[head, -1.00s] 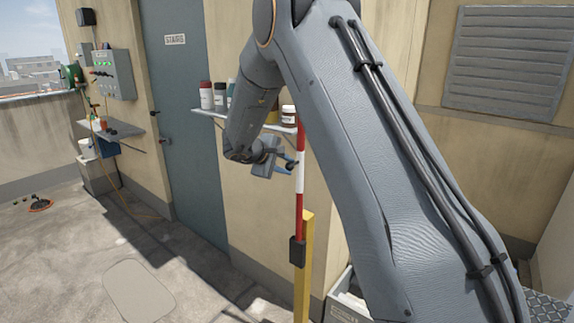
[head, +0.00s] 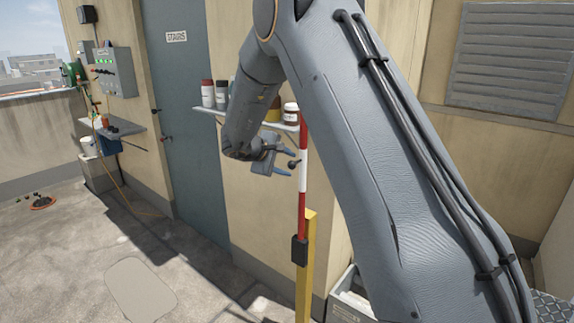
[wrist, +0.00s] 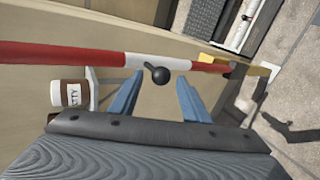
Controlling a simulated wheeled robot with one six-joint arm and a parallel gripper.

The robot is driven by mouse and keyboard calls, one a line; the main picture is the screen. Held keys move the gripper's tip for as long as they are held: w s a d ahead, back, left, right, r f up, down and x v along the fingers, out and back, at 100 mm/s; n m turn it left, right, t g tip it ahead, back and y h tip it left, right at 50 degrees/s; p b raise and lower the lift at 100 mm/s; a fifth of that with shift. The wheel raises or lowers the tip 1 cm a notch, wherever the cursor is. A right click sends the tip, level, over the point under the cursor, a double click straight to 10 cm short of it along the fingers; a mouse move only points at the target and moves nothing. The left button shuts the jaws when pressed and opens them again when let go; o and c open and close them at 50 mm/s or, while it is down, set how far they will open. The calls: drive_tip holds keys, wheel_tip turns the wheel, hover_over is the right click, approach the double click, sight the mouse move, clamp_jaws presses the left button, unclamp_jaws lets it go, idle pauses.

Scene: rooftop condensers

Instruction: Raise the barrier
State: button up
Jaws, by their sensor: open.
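The red and white barrier pole (head: 302,180) stands upright, its lower end in a dark block on a yellow post (head: 307,265). In the wrist view the pole (wrist: 90,55) runs across the upper part of the picture. A dark ball knob (wrist: 160,75) sticks out from its white band; it also shows in the head view (head: 294,163). My gripper (head: 285,161) is open beside the pole, its blue fingers spread. In the wrist view my gripper (wrist: 158,83) points at the pole, with the knob between and about level with the fingertips, apparently touching neither.
A wall shelf (head: 208,110) with jars stands close behind my arm. The stairs door (head: 185,130) and a control box (head: 112,70) are to the left. Open floor lies at lower left.

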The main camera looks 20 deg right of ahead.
drive_tip(key=b+v, duration=0.2)
drive_tip(key=v, duration=0.5)
drive_tip(key=s+a+f+m+t+y+b, duration=0.2)
drive_tip(key=s+a+f+m+y+b, duration=0.3)
drive_tip(key=s+f+y, duration=0.5)
drive_tip(key=s+d+f+m+g+b, duration=0.1)
drive_tip(key=s+f, duration=0.3)
drive_tip(key=s, duration=0.4)
drive_tip(key=s+d+f+m+g+b, duration=0.1)
drive_tip(key=s+d+f+g, duration=0.1)
drive_tip(key=s, duration=0.5)
drive_tip(key=s+d+f+m+g+h+b, duration=0.1)
drive_tip(key=s+f+g+b, duration=0.1)
drive_tip(key=s+f+g, duration=0.2)
drive_tip(key=s+f, duration=0.2)
drive_tip(key=s, duration=0.2)
drive_tip(key=shift+s+d+m, duration=0.2)
drive_tip(key=shift+s+m, duration=0.1)
